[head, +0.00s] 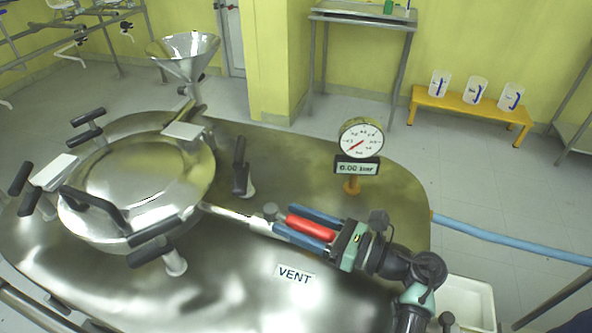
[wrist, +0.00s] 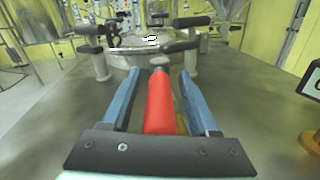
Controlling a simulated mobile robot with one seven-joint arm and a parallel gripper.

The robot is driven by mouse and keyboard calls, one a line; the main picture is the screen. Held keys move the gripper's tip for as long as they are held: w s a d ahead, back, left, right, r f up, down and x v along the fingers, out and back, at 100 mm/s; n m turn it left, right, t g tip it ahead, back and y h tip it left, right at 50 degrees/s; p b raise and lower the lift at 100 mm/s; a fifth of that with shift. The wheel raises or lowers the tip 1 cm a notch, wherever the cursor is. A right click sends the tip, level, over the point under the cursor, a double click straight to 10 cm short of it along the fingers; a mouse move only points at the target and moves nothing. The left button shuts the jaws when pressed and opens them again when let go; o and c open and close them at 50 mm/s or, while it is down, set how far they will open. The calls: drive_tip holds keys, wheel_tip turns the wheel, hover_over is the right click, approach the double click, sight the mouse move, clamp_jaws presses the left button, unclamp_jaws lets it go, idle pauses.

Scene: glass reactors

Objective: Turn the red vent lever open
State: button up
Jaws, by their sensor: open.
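The red vent lever (head: 311,228) lies above the steel vessel top, behind the VENT label (head: 295,275). In the wrist view the red lever (wrist: 159,103) runs lengthwise between the two blue fingers. My gripper (head: 282,220) is open, with one finger on each side of the lever; in the wrist view (wrist: 158,80) small gaps show beside it. A steel pipe (head: 232,214) leads from there toward the round hatch. The lever's near end is hidden by my gripper body.
A pressure gauge (head: 361,138) with a "6.00 bar" plate (head: 357,166) stands behind my gripper. The clamped hatch (head: 140,180) and a steel funnel (head: 184,55) are to the left. A black-handled clamp (head: 240,168) rises near the pipe. A blue hose (head: 510,242) runs right.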

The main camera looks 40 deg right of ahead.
sight(296, 218)
drive_tip(key=shift+r, duration=0.1)
wheel_tip(296, 218, up, 9)
drive_tip(key=shift+r+p, duration=0.1)
drive_tip(key=shift+p, duration=0.35)
drive_tip(key=shift+r, duration=0.3)
